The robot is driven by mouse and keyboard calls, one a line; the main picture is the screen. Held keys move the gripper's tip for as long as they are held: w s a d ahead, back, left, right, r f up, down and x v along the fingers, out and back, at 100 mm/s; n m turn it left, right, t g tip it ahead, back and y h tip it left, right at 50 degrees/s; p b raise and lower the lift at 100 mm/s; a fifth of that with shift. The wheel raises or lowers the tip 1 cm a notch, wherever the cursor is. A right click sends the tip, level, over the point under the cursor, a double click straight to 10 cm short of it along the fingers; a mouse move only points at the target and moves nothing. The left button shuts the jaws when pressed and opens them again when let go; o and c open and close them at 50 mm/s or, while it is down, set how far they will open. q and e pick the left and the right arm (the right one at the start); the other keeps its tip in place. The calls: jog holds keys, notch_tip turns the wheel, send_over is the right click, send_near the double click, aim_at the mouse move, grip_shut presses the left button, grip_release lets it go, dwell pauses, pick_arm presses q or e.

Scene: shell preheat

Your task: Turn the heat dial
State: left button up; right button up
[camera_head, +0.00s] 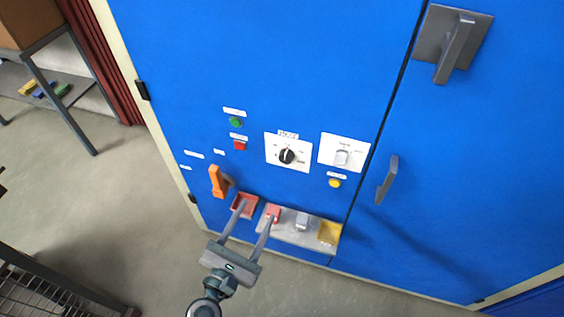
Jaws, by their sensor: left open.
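A round dial with a black knob (287,156) sits on a white plate on the blue cabinet door; I take it for the heat dial, though its label is too small to read. My left gripper (254,213) comes up from the bottom of the head view. Its two fingers are spread apart with nothing seen held between them. The fingertips show below and left of the dial, overlapping the red part of the ledge in the picture, and they are apart from the dial. My right gripper is not in view.
Green (236,122) and red (240,145) buttons are left, a yellow button (335,183) lower right. An orange handle (217,182) sticks out lower left. A grey ledge (293,238) runs below. Door handles (387,180) protrude right.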

pick_arm(q)
jog(key=p, duration=0.4)
send_near(284, 161)
jog(key=x, duration=0.8)
jog(key=shift+w+d, duration=0.1)
jog(key=shift+w, duration=0.15)
jog(key=c, duration=1)
